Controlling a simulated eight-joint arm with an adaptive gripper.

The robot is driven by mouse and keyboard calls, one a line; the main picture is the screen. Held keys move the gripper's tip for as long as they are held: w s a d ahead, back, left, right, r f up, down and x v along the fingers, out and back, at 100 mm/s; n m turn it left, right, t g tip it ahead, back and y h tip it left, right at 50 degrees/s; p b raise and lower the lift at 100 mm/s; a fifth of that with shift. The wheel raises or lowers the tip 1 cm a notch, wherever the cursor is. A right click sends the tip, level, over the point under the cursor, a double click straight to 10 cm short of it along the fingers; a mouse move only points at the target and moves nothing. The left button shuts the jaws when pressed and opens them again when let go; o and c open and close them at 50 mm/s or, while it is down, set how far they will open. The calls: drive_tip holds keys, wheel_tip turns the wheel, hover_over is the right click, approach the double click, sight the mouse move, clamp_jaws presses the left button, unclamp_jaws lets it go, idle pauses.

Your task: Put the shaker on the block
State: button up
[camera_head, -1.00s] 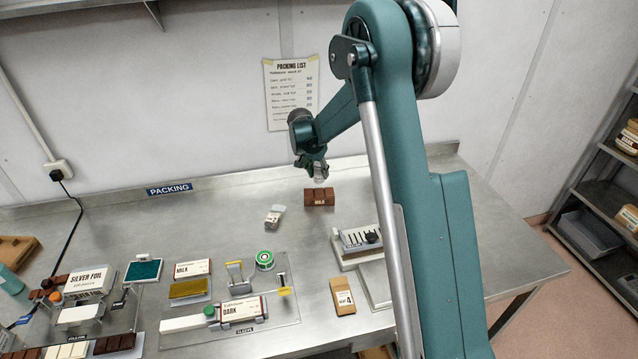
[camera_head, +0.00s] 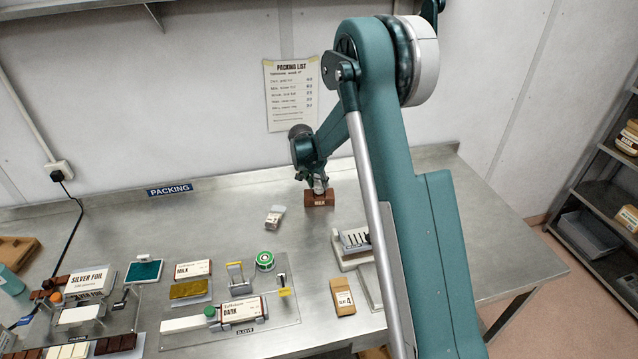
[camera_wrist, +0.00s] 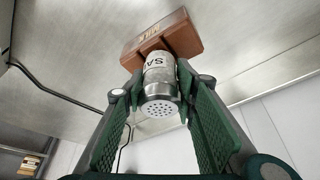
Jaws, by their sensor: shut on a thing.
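The shaker (camera_wrist: 158,80) is a small pale cylinder with a perforated metal cap and a label partly reading "SA". In the wrist view its cap faces the camera and its base points to the block (camera_wrist: 183,36). The block is brown and labelled "MILK"; it also shows in the head view (camera_head: 320,201), on the table towards the back wall. My gripper (camera_wrist: 157,98) is shut on the shaker. In the head view my gripper (camera_head: 318,188) is directly above the block. The shaker's base is at the block's top; I cannot tell whether it touches.
A small white and grey item (camera_head: 275,216) lies left of the block. A slotted tray (camera_head: 353,241) and a tan packet (camera_head: 343,297) are in front. The sleeve station board (camera_head: 275,324) is front left.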

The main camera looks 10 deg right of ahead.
drive_tip(key=shift+f, duration=0.3)
drive_tip(key=o, duration=0.9)
drive_tip(key=shift+o, duration=0.2)
drive_tip(key=shift+r, duration=0.25)
drive_tip(key=v, duration=1.2)
drive_tip(key=shift+b, duration=0.45)
